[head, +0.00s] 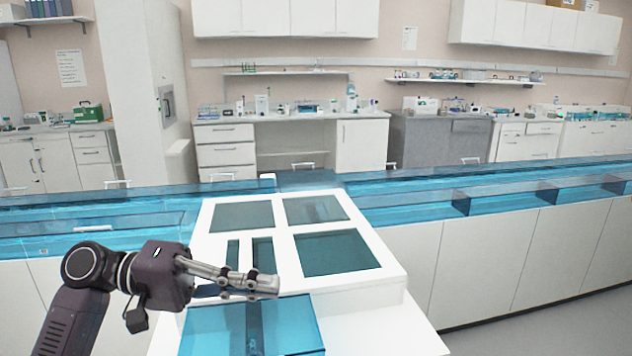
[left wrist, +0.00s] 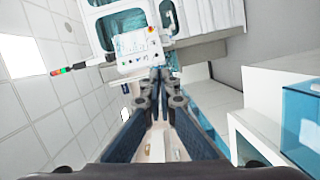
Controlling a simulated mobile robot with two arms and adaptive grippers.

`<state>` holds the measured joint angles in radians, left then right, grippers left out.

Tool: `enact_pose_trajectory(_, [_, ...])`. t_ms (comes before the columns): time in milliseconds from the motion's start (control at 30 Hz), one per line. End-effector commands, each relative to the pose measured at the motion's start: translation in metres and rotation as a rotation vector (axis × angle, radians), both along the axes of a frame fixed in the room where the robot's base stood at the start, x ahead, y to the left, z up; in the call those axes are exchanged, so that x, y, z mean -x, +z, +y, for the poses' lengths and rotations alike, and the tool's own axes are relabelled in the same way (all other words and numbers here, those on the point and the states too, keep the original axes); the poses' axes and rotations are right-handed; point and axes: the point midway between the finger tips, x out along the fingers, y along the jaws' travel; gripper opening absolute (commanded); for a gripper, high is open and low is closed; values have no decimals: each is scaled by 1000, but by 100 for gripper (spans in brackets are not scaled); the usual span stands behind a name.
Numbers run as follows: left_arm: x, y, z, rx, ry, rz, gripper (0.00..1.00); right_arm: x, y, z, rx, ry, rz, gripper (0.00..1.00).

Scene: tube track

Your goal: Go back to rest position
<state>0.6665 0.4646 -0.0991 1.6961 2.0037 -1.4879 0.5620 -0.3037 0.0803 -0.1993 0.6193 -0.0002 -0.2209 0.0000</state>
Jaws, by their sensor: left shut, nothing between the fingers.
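My left gripper (head: 272,285) reaches in from the left in the head view, pointing right, above the front of the white station. It is shut and empty. In the left wrist view its fingers (left wrist: 160,76) meet with nothing between them. The white station (head: 284,234) has several rectangular openings with dark teal panels. A blue transparent box (head: 215,330) is at its front, just below my gripper. My right gripper is in neither view.
A long blue transparent track (head: 420,207) runs on white cabinets to both sides behind the station. Grey floor (head: 560,335) is free at the lower right. Lab benches (head: 290,120) line the back wall. A machine with a control panel (left wrist: 138,50) shows in the left wrist view.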

Motion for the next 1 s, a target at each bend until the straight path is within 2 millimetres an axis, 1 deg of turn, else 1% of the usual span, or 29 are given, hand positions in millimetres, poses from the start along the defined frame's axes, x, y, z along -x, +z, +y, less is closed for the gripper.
enact_pose_trajectory(33, [1,-13,-4,-17,5,2,0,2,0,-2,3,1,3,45])
enact_pose_trajectory(167, [1,-40,-10,-68,28,-9,0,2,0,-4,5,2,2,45])
enact_pose_trajectory(267, [2,-65,-15,-115,48,-20,0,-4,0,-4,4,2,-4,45])
enact_pose_trajectory(400, [6,-106,-21,-193,78,-39,0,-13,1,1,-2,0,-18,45])
enact_pose_trajectory(467, [9,-126,-24,-234,92,-49,0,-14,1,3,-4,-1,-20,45])
enact_pose_trajectory(567, [16,-165,-27,-312,118,-68,0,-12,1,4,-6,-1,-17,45])
enact_pose_trajectory(667, [28,-212,-28,-416,147,-96,0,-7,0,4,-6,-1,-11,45])
enact_pose_trajectory(700, [35,-233,-28,-465,160,-108,0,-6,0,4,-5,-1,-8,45])
enact_pose_trajectory(767, [47,-265,-24,-548,181,-131,0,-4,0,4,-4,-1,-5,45])
enact_pose_trajectory(800, [55,-285,-21,-603,193,-147,0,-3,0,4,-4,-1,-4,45])
enact_pose_trajectory(867, [69,-311,-14,-687,210,-170,0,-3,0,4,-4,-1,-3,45])
enact_pose_trajectory(900, [79,-328,-8,-746,220,-185,0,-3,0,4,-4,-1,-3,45])
enact_pose_trajectory(967, [94,-350,2,-831,233,-204,0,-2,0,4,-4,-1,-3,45])
enact_pose_trajectory(1000, [105,-363,11,-889,242,-217,0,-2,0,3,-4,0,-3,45])
